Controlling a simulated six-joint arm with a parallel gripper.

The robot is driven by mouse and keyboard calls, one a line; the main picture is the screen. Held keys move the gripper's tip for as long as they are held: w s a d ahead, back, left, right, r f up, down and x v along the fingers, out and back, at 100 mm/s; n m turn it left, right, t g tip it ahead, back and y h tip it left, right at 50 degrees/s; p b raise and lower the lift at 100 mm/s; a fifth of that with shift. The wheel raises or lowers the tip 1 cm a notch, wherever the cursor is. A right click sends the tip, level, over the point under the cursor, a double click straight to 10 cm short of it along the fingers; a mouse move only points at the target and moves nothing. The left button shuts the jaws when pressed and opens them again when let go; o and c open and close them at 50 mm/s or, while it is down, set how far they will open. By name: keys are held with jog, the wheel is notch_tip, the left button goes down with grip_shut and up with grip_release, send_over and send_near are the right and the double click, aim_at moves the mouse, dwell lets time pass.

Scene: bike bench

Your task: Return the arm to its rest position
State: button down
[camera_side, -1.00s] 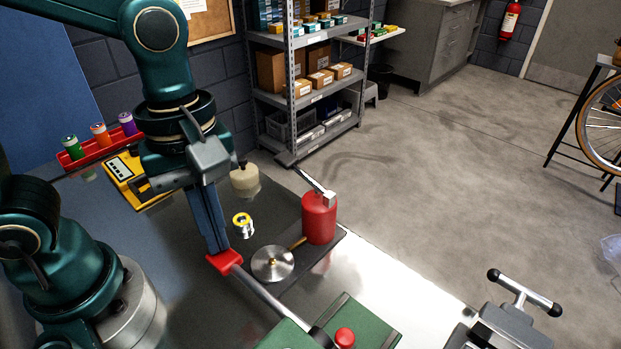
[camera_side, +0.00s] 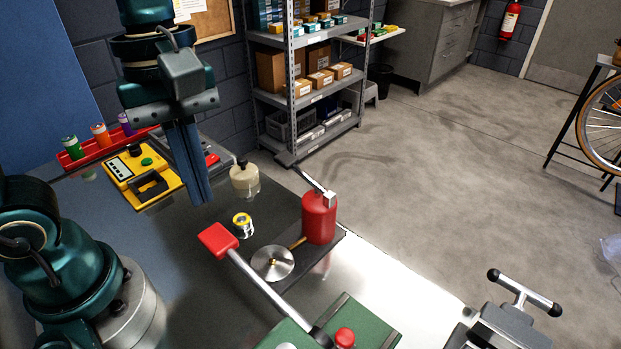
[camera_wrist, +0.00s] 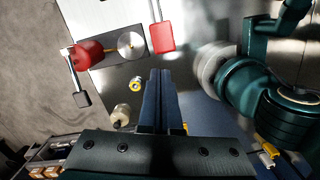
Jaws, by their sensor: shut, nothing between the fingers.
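My gripper (camera_side: 188,165) hangs above the bench with its blue fingers pointing down. The fingers are together and nothing is between them. In the wrist view the shut fingers (camera_wrist: 160,92) point over bare bench, to the right of the small yellow-ringed roll. A lever with a red handle (camera_side: 218,240) stands apart from the fingertips, to their lower right in the side view. The handle also shows in the wrist view (camera_wrist: 161,37).
On the bench (camera_side: 190,290) are a yellow device (camera_side: 140,178), a red tray of coloured cylinders (camera_side: 100,143), a cream bottle (camera_side: 244,180), a yellow-ringed roll (camera_side: 243,225), a metal disc (camera_side: 272,263) and a red canister (camera_side: 319,218). A green base (camera_side: 365,325) is at the front.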

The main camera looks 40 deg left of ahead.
jog(key=shift+r, duration=0.35)
dwell(0.4)
jog(key=shift+s+a+f+m+t+y, duration=0.1)
jog(key=shift+a+f+m+t+y, duration=0.2)
jog(key=shift+a+m+t, duration=1.35)
jog(key=shift+s+d+f+m+t+y, duration=0.15)
jog(key=shift+f+m+t, duration=0.25)
jog(key=shift+m, duration=2.75)
jog(key=shift+w+a+f+m+t+y, duration=0.15)
jog(key=shift+a+f+m+t, duration=0.5)
jog(key=shift+m, duration=1.75)
jog(key=shift+s+a+r+t, duration=0.1)
jog(key=shift+r+t, duration=0.15)
jog(key=shift+t, duration=0.05)
